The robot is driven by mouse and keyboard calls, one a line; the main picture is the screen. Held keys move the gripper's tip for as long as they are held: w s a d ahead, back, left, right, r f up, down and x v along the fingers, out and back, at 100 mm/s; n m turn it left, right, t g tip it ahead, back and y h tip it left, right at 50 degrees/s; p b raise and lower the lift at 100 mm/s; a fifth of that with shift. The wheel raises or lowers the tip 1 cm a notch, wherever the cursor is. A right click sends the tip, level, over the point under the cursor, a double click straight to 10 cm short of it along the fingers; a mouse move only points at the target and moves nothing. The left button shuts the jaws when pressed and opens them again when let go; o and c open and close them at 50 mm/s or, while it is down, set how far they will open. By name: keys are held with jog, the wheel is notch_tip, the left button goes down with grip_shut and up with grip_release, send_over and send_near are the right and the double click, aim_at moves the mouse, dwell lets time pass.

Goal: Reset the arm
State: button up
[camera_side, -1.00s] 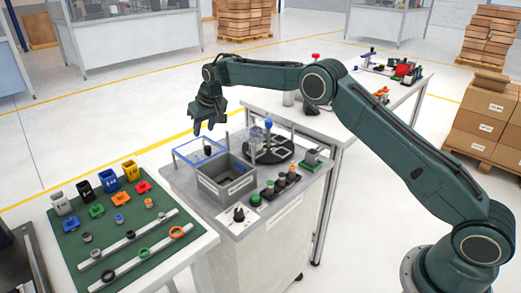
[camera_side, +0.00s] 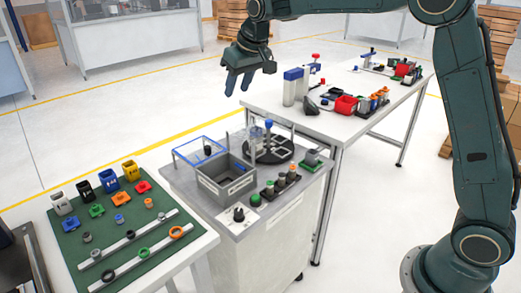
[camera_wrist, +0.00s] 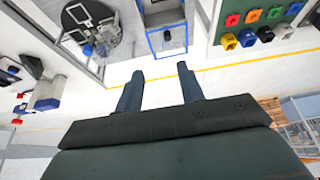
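My gripper (camera_side: 248,80) is raised in the air at the top of the side view, well above the floor behind the grey workstation. Its two fingers point down and are spread apart with nothing between them. The wrist view shows the same open fingers (camera_wrist: 158,82) with bare floor beyond them. My dark green arm reaches up from its base at the lower right of the side view, and its upper part is cut off by the top edge.
The grey workstation holds a grey bin (camera_side: 226,184), a blue-edged frame (camera_side: 200,150) and a black round plate (camera_side: 270,150). A green mat (camera_side: 125,236) with coloured parts lies at the left. A white table (camera_side: 350,126) with tools stands behind. Open floor surrounds them.

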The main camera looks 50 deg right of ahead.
jog(key=s+d+r, duration=0.1)
jog(key=s+r, duration=0.2)
jog(key=s, duration=0.7)
jog(key=s+r, duration=0.2)
jog(key=s, duration=0.9)
jog(key=s+f, duration=0.3)
jog(key=s, duration=0.6)
jog(key=s+f, duration=0.4)
jog(key=s, duration=0.4)
jog(key=shift+s+d+t, duration=0.3)
jog(key=shift+s+d, duration=0.05)
jog(key=shift+s, duration=0.05)
